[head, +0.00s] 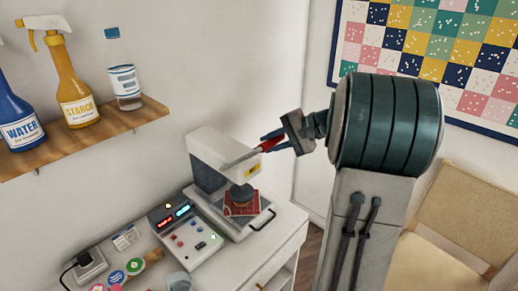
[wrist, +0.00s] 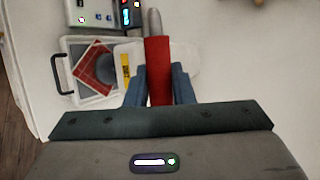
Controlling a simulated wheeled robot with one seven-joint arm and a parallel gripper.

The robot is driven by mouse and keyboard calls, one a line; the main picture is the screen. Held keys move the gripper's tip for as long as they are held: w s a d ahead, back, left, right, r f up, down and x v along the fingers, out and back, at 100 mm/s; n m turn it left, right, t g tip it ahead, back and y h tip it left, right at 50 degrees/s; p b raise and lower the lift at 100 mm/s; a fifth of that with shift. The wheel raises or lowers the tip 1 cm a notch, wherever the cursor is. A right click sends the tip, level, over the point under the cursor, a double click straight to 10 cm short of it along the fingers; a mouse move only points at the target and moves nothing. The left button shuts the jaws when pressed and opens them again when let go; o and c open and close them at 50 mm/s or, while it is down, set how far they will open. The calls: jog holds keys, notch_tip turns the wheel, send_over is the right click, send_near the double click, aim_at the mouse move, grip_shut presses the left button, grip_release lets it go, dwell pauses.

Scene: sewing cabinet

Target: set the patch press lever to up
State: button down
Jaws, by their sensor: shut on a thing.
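The patch press (head: 208,160) is a white machine standing on the cabinet top against the wall. Its lever has a metal rod and a red handle (wrist: 158,62); in the head view the lever slants up to the right from the press. My gripper (head: 270,140) is shut on the red handle, with a blue finger on each side of it in the wrist view (wrist: 158,85). Below the lever, a dark round press head (head: 241,192) is over a red patch (head: 240,209) on the press's pull-out tray (wrist: 92,98). My fingers partly hide the handle.
A control box (head: 186,232) with lit displays and buttons stands left of the press. A shelf (head: 90,140) with spray bottles and a clear bottle hangs at upper left. A socket (head: 90,262) and colored round patches are at lower left. A chair (head: 450,240) is at right.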

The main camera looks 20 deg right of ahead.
jog(key=w+a+r, duration=0.2)
jog(key=w+r, duration=0.1)
jog(key=w, duration=0.1)
jog(key=shift+r, duration=0.4)
jog(key=shift+w+a+r, duration=0.1)
jog(key=shift+w, duration=0.05)
jog(key=c, duration=1.3)
grip_release()
jog(key=shift+o, duration=0.2)
jog(key=shift+w+a, duration=0.1)
jog(key=shift+w, duration=0.05)
jog(key=b+v, duration=0.2)
jog(key=v, duration=1.2)
jog(key=shift+f, duration=0.2)
jog(key=shift+a, duration=0.1)
